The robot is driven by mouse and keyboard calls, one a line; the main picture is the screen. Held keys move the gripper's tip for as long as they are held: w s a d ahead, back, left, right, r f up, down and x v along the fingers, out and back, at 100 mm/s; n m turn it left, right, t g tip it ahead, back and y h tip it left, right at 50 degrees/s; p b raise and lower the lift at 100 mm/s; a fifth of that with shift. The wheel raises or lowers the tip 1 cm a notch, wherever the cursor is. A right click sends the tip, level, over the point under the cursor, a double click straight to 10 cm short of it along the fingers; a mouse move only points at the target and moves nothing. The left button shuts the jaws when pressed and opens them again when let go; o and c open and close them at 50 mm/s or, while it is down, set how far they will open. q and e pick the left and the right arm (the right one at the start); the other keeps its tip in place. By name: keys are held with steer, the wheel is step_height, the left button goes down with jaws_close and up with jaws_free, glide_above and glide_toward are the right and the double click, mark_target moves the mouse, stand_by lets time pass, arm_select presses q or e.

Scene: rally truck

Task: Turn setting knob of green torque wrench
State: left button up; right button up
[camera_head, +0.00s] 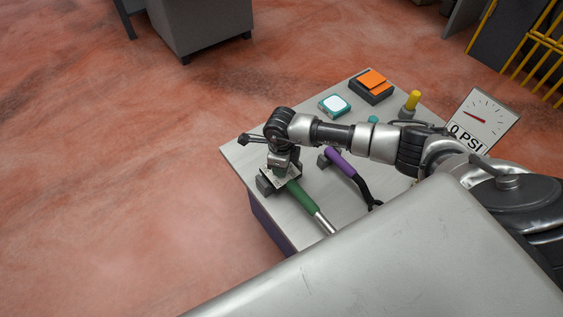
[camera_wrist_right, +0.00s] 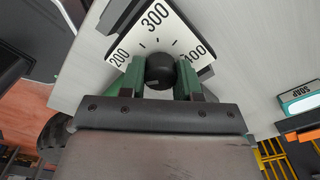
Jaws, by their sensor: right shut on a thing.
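The green torque wrench (camera_head: 303,198) lies on the grey table with its head in a dark holder (camera_head: 264,186) near the left edge. A white dial plate with 200, 300 and 400 marks (camera_wrist_right: 153,28) is at its head. The round black setting knob (camera_wrist_right: 160,71) sits in front of the plate in the right wrist view. My right gripper (camera_wrist_right: 161,78) is shut on the knob, one finger on each side. In the head view my right gripper (camera_head: 283,169) is above the wrench head and hides the knob. My left gripper is in neither view.
A purple-handled tool (camera_head: 340,162) lies beside the wrench. Farther back on the table (camera_head: 240,157) are a teal-and-white item (camera_head: 335,104), an orange-topped box (camera_head: 372,82) and a yellow cylinder (camera_head: 413,99). A 0 PSI gauge (camera_head: 484,116) stands at the right. Red floor at the left is clear.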

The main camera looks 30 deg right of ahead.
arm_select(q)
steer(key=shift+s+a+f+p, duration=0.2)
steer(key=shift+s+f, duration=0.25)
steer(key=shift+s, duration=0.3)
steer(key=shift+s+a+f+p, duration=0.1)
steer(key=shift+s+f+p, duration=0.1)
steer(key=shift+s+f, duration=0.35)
arm_select(e)
steer(key=shift+m, duration=1.7)
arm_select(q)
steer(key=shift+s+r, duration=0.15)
arm_select(e)
steer(key=o, duration=0.9)
steer(key=shift+o, duration=0.2)
steer(key=shift+r, duration=0.25)
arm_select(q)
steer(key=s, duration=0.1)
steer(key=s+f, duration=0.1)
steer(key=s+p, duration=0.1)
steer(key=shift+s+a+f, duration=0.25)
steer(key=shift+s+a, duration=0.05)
arm_select(e)
step_height(320, 180, up, 10)
steer(key=shift+r, duration=0.2)
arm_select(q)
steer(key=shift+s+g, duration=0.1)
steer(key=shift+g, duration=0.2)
arm_select(e)
steer(key=shift+s+f, duration=0.1)
